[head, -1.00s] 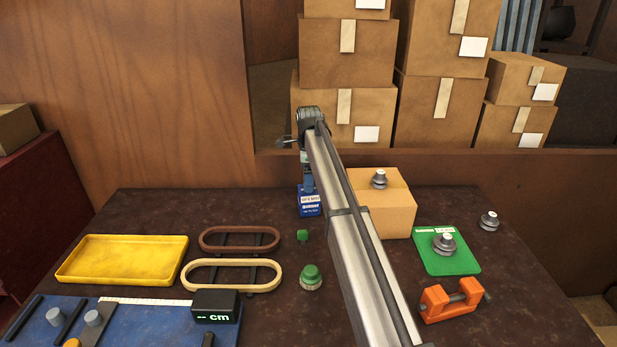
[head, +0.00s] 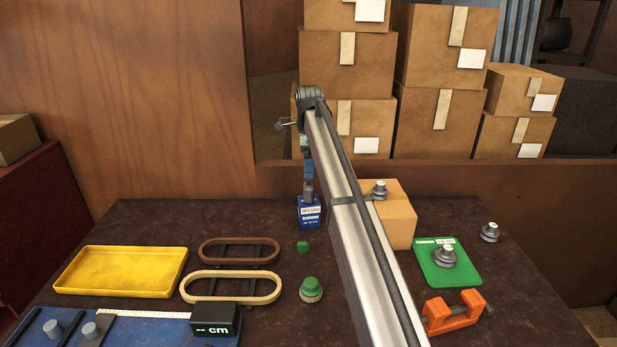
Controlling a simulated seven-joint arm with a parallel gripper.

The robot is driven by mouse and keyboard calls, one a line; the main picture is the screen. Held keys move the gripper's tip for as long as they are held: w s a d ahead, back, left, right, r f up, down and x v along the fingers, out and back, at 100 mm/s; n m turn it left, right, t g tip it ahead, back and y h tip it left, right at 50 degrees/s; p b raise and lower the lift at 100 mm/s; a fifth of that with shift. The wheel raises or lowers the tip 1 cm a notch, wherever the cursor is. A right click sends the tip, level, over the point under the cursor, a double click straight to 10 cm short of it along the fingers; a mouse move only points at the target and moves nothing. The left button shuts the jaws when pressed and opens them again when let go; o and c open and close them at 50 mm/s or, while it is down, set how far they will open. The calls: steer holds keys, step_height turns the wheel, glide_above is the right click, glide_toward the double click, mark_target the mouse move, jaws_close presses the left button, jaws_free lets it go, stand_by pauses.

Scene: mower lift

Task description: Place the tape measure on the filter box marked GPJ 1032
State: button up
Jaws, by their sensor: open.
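A small blue box (head: 309,216) with a white label stands upright at the back middle of the table in the head view. The label is too small to read surely, so I cannot tell whether it says GPJ 1032. My gripper (head: 308,190) is open, pointing down just above or at the top of this box. Its fingertips are too small to tell touching from apart. I cannot surely pick out the tape measure.
A yellow tray (head: 70,283), two oval belts (head: 265,297) and a cm display (head: 214,321) are on the left. A carton (head: 402,222), green plate (head: 470,270) and orange clamp (head: 438,318) are on the right. My arm crosses the middle.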

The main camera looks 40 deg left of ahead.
mark_target(309, 184)
steer(key=shift+r, duration=1.55)
